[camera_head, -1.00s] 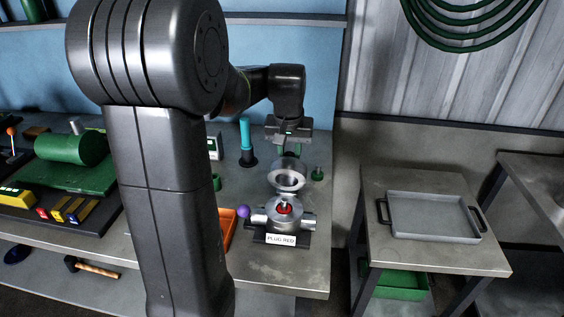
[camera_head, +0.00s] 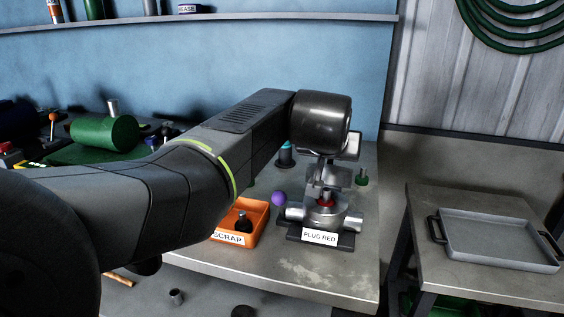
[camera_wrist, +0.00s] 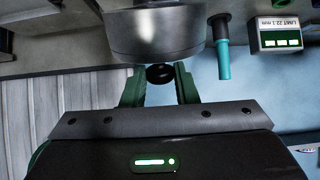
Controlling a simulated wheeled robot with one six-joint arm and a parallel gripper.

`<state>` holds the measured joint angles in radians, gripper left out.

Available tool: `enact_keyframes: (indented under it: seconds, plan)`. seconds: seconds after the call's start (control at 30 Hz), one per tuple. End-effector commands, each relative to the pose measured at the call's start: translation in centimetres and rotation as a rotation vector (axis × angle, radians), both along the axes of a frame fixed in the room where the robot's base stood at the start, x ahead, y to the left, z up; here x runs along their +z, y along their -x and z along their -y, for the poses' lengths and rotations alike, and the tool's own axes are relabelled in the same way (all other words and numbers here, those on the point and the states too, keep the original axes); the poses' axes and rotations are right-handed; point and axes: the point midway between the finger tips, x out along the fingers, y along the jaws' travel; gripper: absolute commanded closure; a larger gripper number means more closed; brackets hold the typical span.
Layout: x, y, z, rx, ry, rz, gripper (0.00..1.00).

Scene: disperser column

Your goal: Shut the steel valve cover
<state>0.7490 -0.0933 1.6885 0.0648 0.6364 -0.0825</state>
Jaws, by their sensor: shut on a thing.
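The steel valve cover (camera_wrist: 155,32) fills the top middle of the wrist view as a rounded grey metal piece. Its black knob (camera_wrist: 160,74) sits between the green fingers of my gripper (camera_wrist: 159,80), which is shut on it. In the head view the valve body (camera_head: 324,216) stands on a dark base labelled PLUG RED, with a red plug (camera_head: 326,198) showing in its top. The cover (camera_head: 334,176) is above the plug, tilted and partly hidden by my wrist. It is apart from the seat. My fingers are hidden in the head view.
A purple ball (camera_head: 278,198) and an orange SCRAP bin (camera_head: 258,226) are left of the valve. A cyan-topped tool (camera_wrist: 223,62) and a gauge display (camera_wrist: 279,36) stand near the cover. The bench front is clear. A grey tray (camera_head: 500,240) lies on the right-hand table.

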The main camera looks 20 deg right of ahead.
Motion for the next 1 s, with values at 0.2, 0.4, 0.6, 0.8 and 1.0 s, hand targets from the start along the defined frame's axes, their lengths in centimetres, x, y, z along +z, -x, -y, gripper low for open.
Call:
enact_keyframes:
  seconds: [0.2,0.4,0.6,0.8,1.0]
  plan:
    - [-1.6,1.2,-1.0,-0.001,0.094,0.111,1.0]
    - [-2.4,2.1,-1.8,0.001,0.175,0.206,1.0]
    - [-3.1,2.9,-2.5,0.0,0.251,0.299,1.0]
    - [-3.8,3.5,-2.9,-0.001,0.315,0.374,1.0]
    - [-4.3,3.9,-3.3,0.0,0.312,0.37,1.0]
